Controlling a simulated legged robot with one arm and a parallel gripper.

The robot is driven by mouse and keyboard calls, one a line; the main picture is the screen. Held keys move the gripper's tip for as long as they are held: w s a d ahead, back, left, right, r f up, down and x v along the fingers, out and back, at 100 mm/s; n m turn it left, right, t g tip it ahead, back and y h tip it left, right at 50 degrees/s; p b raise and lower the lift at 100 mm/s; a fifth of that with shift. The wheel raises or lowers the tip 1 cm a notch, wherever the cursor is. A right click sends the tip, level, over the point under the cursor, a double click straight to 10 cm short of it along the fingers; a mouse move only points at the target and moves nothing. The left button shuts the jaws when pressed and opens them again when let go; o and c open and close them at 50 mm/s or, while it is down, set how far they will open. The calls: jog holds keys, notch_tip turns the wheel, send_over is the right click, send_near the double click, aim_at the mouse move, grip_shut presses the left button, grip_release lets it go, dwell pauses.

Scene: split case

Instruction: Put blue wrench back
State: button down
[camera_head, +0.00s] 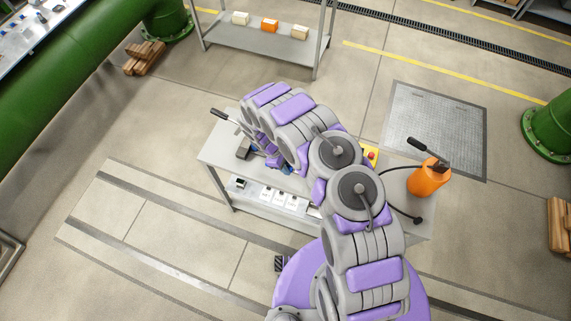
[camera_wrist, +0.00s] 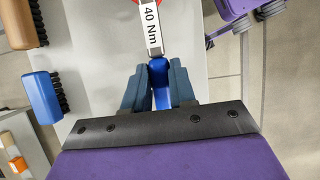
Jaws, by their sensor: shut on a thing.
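The blue wrench (camera_wrist: 160,97) shows in the wrist view as a blue handle between the two dark teal fingers of my gripper (camera_wrist: 158,70). My gripper is shut on it. A white label (camera_wrist: 152,27) reading "40 Nm" lies in line with the handle, just beyond the fingers. A red part shows at the top edge; I cannot tell if it belongs to the wrench. In the head view my arm reaches over the grey table (camera_head: 212,154) and hides most of the gripper and wrench.
A blue brush (camera_wrist: 41,97) and a brown-backed brush (camera_wrist: 18,22) are at the left in the wrist view. Open floor lies left.

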jog(key=shift+d+f, duration=0.25)
jog(key=shift+f, duration=0.25)
jog(key=shift+a+f, duration=0.1)
jog(key=shift+a, duration=0.1)
jog(key=shift+d+f+b, duration=0.1)
jog(key=shift+f+b, duration=0.75)
jog(key=shift+f, duration=0.2)
jog(key=shift+c, duration=1.8)
grip_release()
jog(key=shift+r, duration=0.2)
jog(key=shift+v, duration=2.8)
jog(key=shift+w, duration=0.1)
